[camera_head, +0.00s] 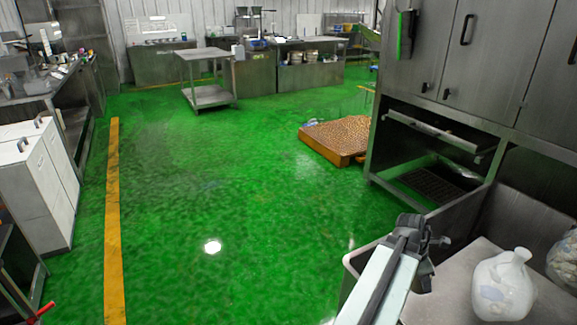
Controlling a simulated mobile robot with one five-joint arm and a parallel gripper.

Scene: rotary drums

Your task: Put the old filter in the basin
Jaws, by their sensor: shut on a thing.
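My arm reaches in from the bottom right, and my dark gripper (420,238) is at its far end. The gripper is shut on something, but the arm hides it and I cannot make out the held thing. No old filter can be told for sure in this view. A grey container with a pale rim (352,262), perhaps the basin, lies beside and partly behind my arm. Its inside is mostly hidden, and I cannot tell how high the gripper is over it.
A worktop (550,300) at bottom right bears a white jug (503,285). A steel cabinet (470,60) with an open lower bay stands behind. A brown slatted platform (338,138) lies on the green floor. A steel cart (208,95) stands farther back. The middle floor is clear.

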